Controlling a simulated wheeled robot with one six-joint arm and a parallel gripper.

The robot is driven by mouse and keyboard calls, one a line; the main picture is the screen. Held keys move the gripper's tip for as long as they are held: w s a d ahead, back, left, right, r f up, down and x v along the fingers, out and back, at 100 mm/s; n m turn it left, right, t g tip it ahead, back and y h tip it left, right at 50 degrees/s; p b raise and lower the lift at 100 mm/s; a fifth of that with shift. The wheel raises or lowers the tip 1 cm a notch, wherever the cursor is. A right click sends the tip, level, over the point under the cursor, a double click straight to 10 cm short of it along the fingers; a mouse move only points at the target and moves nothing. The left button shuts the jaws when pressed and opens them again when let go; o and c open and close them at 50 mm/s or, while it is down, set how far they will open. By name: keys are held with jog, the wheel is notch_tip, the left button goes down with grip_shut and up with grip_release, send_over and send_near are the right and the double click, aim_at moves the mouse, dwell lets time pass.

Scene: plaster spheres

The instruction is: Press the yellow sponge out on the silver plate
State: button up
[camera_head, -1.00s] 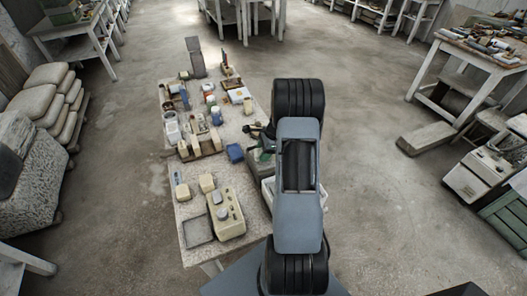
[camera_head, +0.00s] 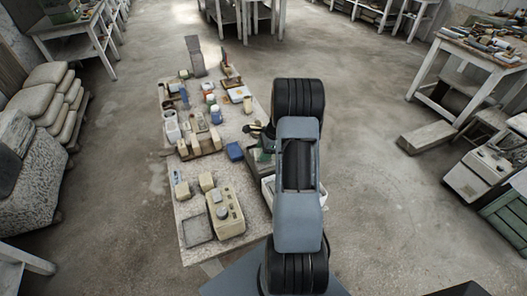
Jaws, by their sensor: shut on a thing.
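My own arm stands upright in the picture right of the middle, and its grey and black links cover whatever lies behind them. I cannot make out my gripper or its fingertips. I cannot pick out a yellow sponge with certainty; several small cream blocks, such as one block (camera_head: 206,181), lie on the table. I cannot tell which thing is the silver plate; a flat grey square tray (camera_head: 198,231) lies at the table's near left corner.
The long table (camera_head: 185,207) is crowded. A white tray (camera_head: 267,190) is partly behind my arm. Stacked sacks (camera_head: 48,75) lie left.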

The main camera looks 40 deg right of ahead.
aim_at(258, 152)
jog(key=shift+f+b, duration=0.55)
jog(key=shift+f, duration=0.3)
dwell(1.6)
jog(key=shift+r+p, duration=2.55)
jog(key=shift+r, duration=1.05)
